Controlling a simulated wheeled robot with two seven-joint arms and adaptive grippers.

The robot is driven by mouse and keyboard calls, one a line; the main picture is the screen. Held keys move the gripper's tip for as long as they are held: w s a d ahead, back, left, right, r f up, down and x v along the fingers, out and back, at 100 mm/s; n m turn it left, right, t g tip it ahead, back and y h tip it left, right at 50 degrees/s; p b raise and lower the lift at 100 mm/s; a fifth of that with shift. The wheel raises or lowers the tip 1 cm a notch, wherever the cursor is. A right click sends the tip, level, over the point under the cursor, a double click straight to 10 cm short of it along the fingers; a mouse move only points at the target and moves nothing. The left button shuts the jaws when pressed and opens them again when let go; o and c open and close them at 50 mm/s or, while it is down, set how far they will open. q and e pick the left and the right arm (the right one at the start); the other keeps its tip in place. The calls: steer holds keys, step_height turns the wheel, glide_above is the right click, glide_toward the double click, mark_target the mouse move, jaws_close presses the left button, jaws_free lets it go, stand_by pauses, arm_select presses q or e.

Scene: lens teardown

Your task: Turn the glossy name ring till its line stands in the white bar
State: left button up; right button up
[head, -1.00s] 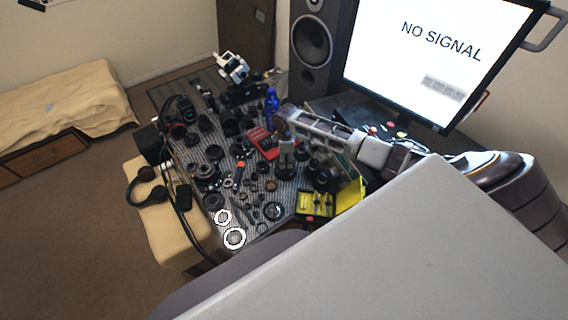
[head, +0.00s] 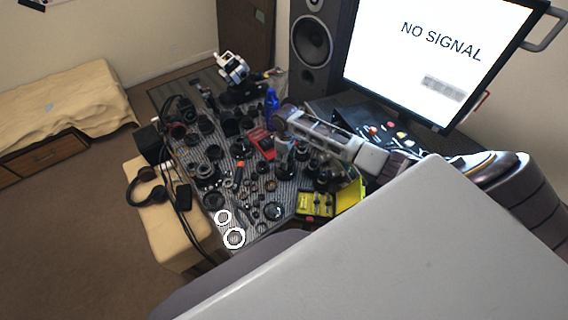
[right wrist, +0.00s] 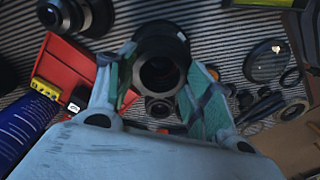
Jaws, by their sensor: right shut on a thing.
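In the right wrist view a black lens (right wrist: 163,44) stands between the fingers of my right gripper (right wrist: 161,92). Its round front ring (right wrist: 160,74), which I take to be the name ring, faces the camera around a dark opening. The green-padded fingers press in on both sides of it. I cannot make out the ring's line or the white bar. My left gripper is not in view.
The striped mat (head: 252,229) is crowded with lens parts. A red case (head: 262,143) and a blue bottle (head: 271,104) stand close to my right gripper. A yellow box (head: 316,204) lies at the front right, and two white rings (head: 235,229) at the front edge.

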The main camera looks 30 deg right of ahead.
steer(key=shift+m, duration=1.4)
steer(key=o, duration=1.4)
steer(key=shift+r, duration=6)
steer(key=shift+f, duration=0.1)
